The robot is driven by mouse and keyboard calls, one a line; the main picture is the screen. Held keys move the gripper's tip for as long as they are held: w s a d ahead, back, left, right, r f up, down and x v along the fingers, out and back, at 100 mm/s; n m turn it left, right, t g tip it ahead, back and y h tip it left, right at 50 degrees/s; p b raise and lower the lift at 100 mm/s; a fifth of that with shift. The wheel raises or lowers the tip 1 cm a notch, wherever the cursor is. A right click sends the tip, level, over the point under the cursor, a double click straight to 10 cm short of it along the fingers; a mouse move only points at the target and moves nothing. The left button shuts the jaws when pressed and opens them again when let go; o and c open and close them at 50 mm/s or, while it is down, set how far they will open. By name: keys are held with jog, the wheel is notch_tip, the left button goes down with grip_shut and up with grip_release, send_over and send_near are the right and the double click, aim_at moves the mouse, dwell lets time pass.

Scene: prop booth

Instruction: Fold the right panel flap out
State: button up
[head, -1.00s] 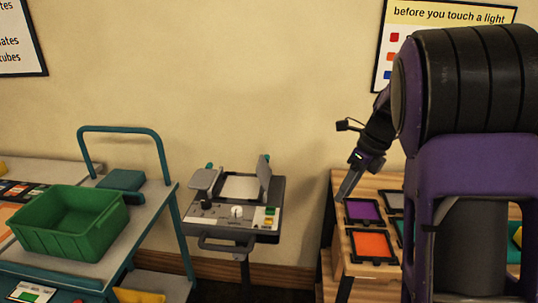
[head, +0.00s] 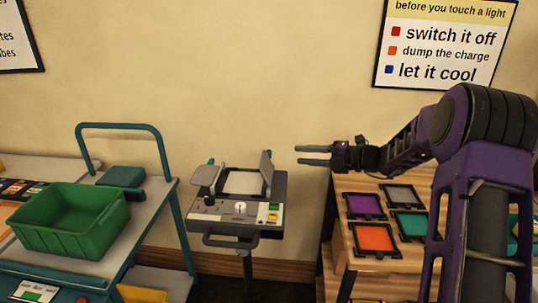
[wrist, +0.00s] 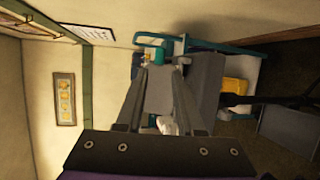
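The grey panel unit (head: 262,217) stands against the wall in the middle of the head view, with a knob and coloured buttons on its front. Its right flap (head: 266,171) stands nearly upright at the right edge of the pale centre plate (head: 243,183). Its left flap (head: 206,177) leans outward at a tilt. My gripper (head: 298,155) points left in the air, to the right of the right flap and apart from it. Its two fingers are parted with nothing between them. In the wrist view my gripper (wrist: 165,68) also shows parted fingers; the flap cannot be made out there.
A wooden stand (head: 350,258) with coloured filter frames is below my arm at right. A teal trolley (head: 183,232) with a green bin (head: 70,222) stands at left, its tall handle near the unit. The space between my fingertips and the right flap looks clear.

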aim_at(269, 153)
jog(key=x, duration=1.2)
jog(key=shift+f+b, duration=0.15)
jog(key=shift+b, duration=0.2)
grip_shut()
dwell(0.7)
